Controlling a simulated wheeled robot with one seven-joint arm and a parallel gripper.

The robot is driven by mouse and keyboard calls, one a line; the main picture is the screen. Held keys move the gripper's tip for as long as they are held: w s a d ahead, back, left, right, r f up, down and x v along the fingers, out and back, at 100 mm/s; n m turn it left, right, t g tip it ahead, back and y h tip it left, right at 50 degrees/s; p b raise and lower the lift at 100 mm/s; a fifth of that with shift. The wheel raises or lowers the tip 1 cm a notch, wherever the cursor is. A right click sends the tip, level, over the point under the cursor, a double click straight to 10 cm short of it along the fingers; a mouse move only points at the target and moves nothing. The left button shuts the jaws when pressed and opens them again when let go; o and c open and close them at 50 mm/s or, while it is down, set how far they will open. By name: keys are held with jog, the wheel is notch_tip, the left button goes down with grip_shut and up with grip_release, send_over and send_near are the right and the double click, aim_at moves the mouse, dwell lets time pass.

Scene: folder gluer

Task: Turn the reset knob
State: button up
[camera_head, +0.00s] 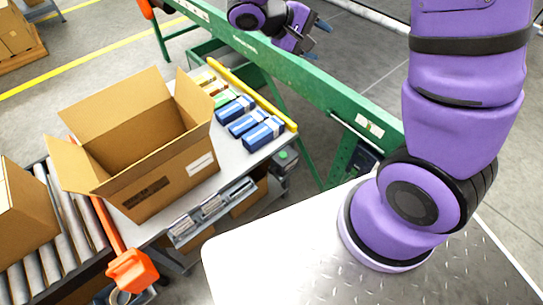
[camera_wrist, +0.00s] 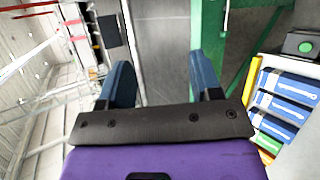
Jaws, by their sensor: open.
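My gripper (camera_head: 318,36) is at the top of the head view, near the green machine beam. It also shows in the wrist view (camera_wrist: 163,78), where its two blue fingers stand apart with nothing between them. I cannot pick out a knob that is clearly the reset knob. A small dark box with a round green control (camera_wrist: 304,46) shows at the right edge of the wrist view, apart from the fingers. A similar green control (camera_head: 283,155) shows by the table's right end in the head view; its kind is too small to tell.
A green beam (camera_head: 330,92) runs diagonally across the head view. An open cardboard box (camera_head: 165,190) and several small blue cartons (camera_head: 264,134) stand on the table, beside a yellow rail (camera_head: 250,92). A roller conveyor (camera_head: 68,215) is at left. Grey floor shows beyond the beam.

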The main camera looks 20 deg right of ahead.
jog(key=w+a+f+n+t+h, duration=0.2)
jog(key=w+f, duration=0.1)
jog(key=f, duration=0.3)
jog(key=w+a+f+n+t+h, duration=0.2)
jog(key=w+f, duration=0.1)
jog(key=f, duration=0.3)
jog(key=n+t+y, duration=1.2)
send_near(271, 173)
jog(key=x, duration=0.9)
jog(key=shift+w+d, duration=0.1)
jog(key=shift+w, duration=0.1)
jog(key=shift+c, duration=0.4)
